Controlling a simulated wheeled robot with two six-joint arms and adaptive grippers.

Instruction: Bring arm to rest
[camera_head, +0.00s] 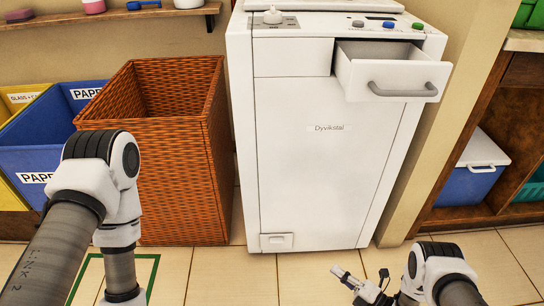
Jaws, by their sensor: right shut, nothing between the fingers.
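My right gripper (340,272) is low in the picture, just right of centre, in front of the washing machine (325,150). Its fingers point up and left, and they are shut and empty. My right arm bends in from the bottom right edge. My left arm comes in from the left and hangs down in front of the wicker basket (165,190). The left gripper is below the picture's edge and does not show.
The machine's top drawer (392,75) is pulled open. Blue (45,130) and yellow recycling bins stand at the left. A wooden shelf unit (500,120) at the right holds a blue cooler box (472,170). Tiled floor is clear in front of the machine.

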